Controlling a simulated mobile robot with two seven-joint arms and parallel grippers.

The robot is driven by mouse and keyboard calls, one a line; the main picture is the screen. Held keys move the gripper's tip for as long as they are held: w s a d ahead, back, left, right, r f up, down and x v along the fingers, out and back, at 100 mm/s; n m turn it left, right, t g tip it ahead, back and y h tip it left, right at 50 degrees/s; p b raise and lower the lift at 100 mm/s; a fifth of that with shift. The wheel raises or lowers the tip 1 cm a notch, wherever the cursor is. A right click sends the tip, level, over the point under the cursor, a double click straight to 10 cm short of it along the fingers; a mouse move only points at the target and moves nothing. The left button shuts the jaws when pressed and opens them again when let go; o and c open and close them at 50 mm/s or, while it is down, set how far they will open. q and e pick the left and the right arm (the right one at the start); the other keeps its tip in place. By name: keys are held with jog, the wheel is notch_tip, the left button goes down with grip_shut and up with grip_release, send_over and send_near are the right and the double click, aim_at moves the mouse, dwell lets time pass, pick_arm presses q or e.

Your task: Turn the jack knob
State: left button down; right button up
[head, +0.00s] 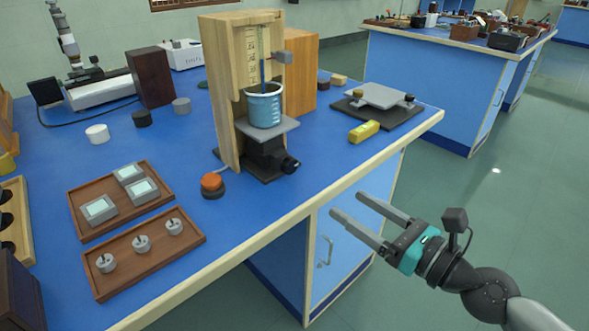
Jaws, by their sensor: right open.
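A small black lab jack (263,155) stands at the foot of a wooden stand (226,100) near the bench's front edge. Its black knob (291,165) sticks out at the right front. The jack's grey top plate (283,128) carries a beaker of blue liquid (264,106). A thin blue rod dips into the beaker. My right gripper (348,205) is open and empty, off the bench's front edge, lower right of the knob and apart from it. My left gripper does not show.
An orange-topped button (212,184) sits left of the jack. Two wooden trays (105,279) hold small grey parts at the front left. A yellow block (364,132) and a dark platform (378,112) lie to the right. The bench edge right of the knob is clear.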

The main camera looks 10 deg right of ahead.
jog(key=w, duration=0.1)
jog(key=p, duration=0.3)
send_near(292, 167)
jog(key=shift+w+a+r, duration=0.15)
jog(key=shift+w+a, duration=0.25)
jog(key=shift+w, duration=0.2)
jog(key=p+x, duration=0.1)
jog(key=x, duration=0.5)
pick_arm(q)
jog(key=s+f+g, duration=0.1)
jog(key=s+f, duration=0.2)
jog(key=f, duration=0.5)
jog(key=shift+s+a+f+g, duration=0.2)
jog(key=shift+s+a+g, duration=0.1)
pick_arm(e)
jog(key=shift+w+a, duration=0.4)
jog(key=shift+w, duration=0.15)
grip_shut()
